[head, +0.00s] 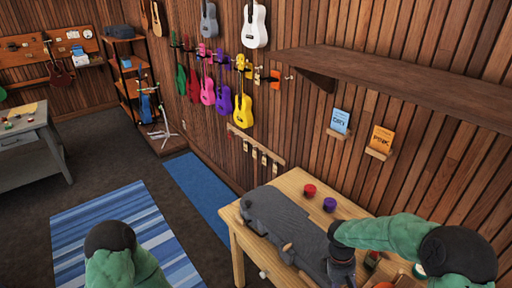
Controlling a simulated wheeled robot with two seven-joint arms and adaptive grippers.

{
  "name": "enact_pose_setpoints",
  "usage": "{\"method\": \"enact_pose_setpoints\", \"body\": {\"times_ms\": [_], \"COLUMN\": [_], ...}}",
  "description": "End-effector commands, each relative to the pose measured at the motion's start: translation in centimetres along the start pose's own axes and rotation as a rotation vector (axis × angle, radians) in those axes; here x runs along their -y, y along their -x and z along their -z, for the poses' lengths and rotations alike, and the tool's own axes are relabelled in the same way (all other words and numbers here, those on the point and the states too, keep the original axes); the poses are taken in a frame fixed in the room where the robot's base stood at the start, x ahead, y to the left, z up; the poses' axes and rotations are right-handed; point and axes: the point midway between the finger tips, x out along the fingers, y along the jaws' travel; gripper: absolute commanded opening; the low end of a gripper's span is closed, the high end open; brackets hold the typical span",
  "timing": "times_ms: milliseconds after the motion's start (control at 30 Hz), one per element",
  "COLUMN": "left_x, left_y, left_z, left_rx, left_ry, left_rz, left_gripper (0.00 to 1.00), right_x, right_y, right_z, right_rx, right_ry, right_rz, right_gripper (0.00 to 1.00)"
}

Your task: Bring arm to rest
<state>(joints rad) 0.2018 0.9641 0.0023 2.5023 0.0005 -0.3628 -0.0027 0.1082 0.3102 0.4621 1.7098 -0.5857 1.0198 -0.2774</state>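My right arm, green with black joints, reaches in from the lower right over a wooden table (233,213). My dark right gripper (341,270) points down beside the right end of a long grey object, perhaps an instrument case (275,212). Whether its fingers are open or hold anything is too small and dark to tell. My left arm shows only as a green link with a black joint at the bottom left, over the striped rug. The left gripper is out of view.
A red round item (309,190) and a purple one (329,204) stand at the table's back. Small items lie near my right forearm. A wooden shelf (400,80) juts from the wall above. Ukuleles (243,107) hang farther left. Floor around the striped rug (110,225) is open.

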Motion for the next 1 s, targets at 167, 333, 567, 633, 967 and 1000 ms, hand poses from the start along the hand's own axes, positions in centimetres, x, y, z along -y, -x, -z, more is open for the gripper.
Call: {"method": "enact_pose_setpoints", "body": {"times_ms": [167,333,567,633,967,1000], "left_x": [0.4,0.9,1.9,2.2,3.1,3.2], "left_y": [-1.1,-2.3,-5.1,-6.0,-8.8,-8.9], "left_z": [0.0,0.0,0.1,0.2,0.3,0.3], "left_rx": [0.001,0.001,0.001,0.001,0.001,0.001], "left_ry": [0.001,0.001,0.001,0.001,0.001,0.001], "left_rz": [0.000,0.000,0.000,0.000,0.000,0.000], "left_gripper": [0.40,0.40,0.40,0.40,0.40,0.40], "right_x": [2.5,5.8,12.8,14.7,19.2,19.4], "right_y": [-3.9,-8.6,-17.4,-19.8,-27.1,-27.5], "right_z": [2.1,4.5,8.0,8.6,8.4,8.3], "right_rx": [-0.059,-0.139,-0.280,-0.317,-0.412,-0.416], "right_ry": [-0.021,-0.075,-0.269,-0.353,-0.702,-0.722], "right_rz": [0.063,0.147,0.311,0.350,0.407,0.405], "right_gripper": [0.49,0.49,0.49,0.49,0.49,0.49]}}
